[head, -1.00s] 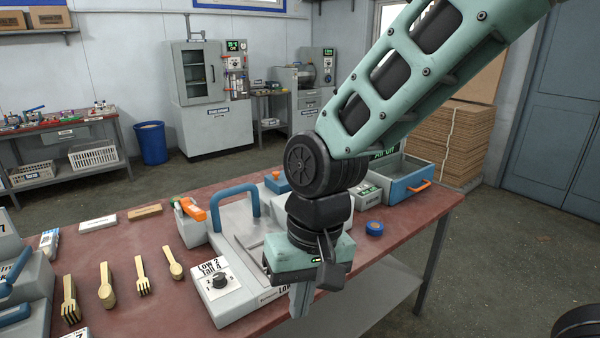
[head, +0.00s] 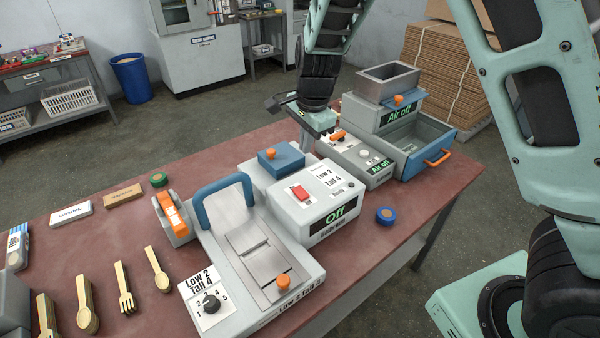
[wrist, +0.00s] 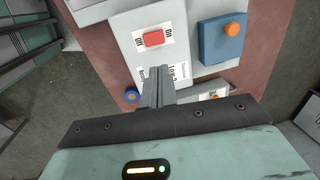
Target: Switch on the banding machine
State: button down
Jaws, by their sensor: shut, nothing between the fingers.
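The grey machine box (head: 300,205) in the table's middle has a red rocker switch (head: 300,192) on top, a "Low 2 Tall 4" label and a green "Off" display (head: 342,212). I take it as the banding machine; its name plate is too small to read. In the wrist view the red switch (wrist: 153,38) sits on a white plate marked on and off. My gripper (wrist: 160,70) is shut and empty, its fingertips over the labelled end of the box, short of the switch. In the head view my gripper (head: 307,140) is above the box's far side.
A blue block with an orange knob (head: 270,154) adjoins the box. The press with a blue handle (head: 226,190) and dial (head: 211,302) stands in front. A blue tape roll (head: 385,215) lies nearby.

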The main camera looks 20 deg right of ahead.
aim_at(299, 189)
jog(key=f+p, duration=0.1)
jog(key=f, duration=0.3)
jog(key=w+f+p, duration=0.1)
jog(key=f, duration=0.4)
jog(key=w+f+p, duration=0.1)
jog(key=f, duration=0.3)
jog(key=shift+a+f, duration=0.35)
jog(key=shift+f, duration=0.05)
jog(key=shift+p, duration=0.5)
jog(key=shift+f, duration=0.2)
jog(key=shift+s+d, duration=0.2)
jog(key=shift+s, duration=0.5)
jog(key=shift+r, duration=0.2)
